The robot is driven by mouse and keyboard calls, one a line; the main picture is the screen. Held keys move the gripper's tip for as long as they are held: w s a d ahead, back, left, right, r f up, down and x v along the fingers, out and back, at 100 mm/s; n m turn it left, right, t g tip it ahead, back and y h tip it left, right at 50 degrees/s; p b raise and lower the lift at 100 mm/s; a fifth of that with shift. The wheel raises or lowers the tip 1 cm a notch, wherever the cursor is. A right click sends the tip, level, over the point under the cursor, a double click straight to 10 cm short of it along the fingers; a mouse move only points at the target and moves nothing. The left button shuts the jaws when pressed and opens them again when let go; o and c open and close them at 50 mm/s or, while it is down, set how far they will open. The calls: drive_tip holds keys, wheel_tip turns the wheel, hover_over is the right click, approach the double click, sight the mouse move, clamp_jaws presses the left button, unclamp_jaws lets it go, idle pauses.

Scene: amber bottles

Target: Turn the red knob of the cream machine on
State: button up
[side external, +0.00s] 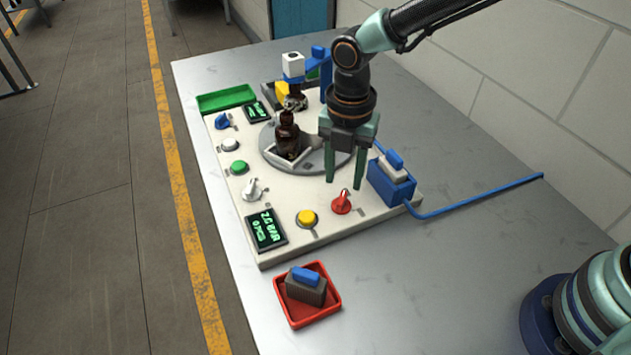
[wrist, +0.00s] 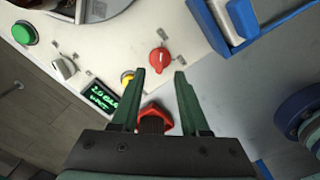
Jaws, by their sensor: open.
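The cream machine (side external: 275,225) is a flat panel on the grey table. Its red knob (side external: 341,202) sits near the panel's front right edge, and it also shows in the wrist view (wrist: 159,60) beyond my fingertips. My gripper (side external: 345,186) is open and empty, pointing down above and just behind the knob in the side view. In the wrist view my two green fingers (wrist: 166,74) are apart, with the knob ahead of the gap between them. I see no contact between fingers and knob.
A yellow button (side external: 307,218), a white knob (side external: 252,189) and a display (side external: 265,230) are left of the red knob. A blue box (side external: 391,185) stands close on its right. An amber bottle (side external: 288,137) stands on the round plate. A red tray (side external: 308,312) lies in front.

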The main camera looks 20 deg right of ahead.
sight(344, 197)
wheel_tip(344, 197, up, 7)
idle(0.3)
drive_tip(key=shift+r, duration=0.1)
drive_tip(key=s+d+r+m+t, duration=0.2)
drive_tip(key=s+d+r+m, duration=0.1)
drive_tip(key=d+m, duration=0.4)
drive_tip(key=s+d+r+m+t, duration=0.1)
drive_tip(key=s+d+r+m, duration=0.1)
drive_tip(key=d+m, duration=0.6)
drive_tip(key=s+d+r+m+t, duration=0.2)
drive_tip(key=d+m, duration=0.5)
drive_tip(key=m, duration=0.5)
drive_tip(key=shift+s+d+r+t, duration=0.25)
drive_tip(key=shift+s+r+t, duration=0.05)
drive_tip(key=shift+s+r, duration=0.55)
